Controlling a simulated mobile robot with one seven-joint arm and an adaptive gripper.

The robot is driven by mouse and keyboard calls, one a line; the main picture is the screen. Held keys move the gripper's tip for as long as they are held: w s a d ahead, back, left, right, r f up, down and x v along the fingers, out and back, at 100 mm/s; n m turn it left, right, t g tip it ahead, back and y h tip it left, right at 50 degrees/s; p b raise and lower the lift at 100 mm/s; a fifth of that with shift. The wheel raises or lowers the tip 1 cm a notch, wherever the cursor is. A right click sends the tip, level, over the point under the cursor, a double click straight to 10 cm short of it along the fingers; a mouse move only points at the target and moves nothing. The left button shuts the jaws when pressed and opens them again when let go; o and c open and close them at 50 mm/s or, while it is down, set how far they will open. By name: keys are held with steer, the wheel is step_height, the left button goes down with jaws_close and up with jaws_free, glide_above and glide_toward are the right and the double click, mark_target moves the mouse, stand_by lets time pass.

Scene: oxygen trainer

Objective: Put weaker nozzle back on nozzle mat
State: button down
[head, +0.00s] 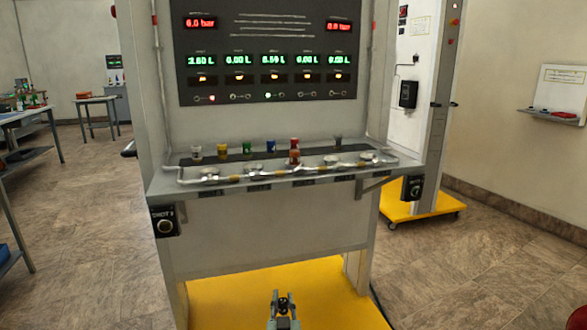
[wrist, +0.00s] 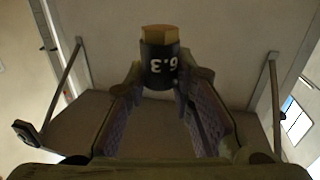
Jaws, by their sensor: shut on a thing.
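My gripper (head: 283,298) is low at the bottom of the head view, in front of the bench and over the yellow base. In the wrist view my gripper (wrist: 163,80) is shut on a black nozzle (wrist: 158,64) with a brass hex top and white marking that looks like 6.3. The nozzle mat (head: 318,150) is a dark strip along the back of the shelf, well above and beyond my gripper. White, yellow, green, blue, red and dark grey nozzles stand along it. A bare stretch lies between the red nozzle (head: 294,143) and the grey nozzle (head: 338,143).
A pipe with several round fittings (head: 210,174) runs along the shelf in front of the mat. The shelf (head: 270,185) has a front edge and side brackets. The display panel (head: 265,50) rises behind.

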steer(key=s+d+f+h, duration=0.1)
steer(key=s+d+f, duration=0.2)
steer(key=f, duration=0.5)
steer(key=shift+s+f+m, duration=0.3)
steer(key=shift+s+f, duration=0.1)
steer(key=shift+s, duration=0.1)
steer(key=shift+w, duration=0.2)
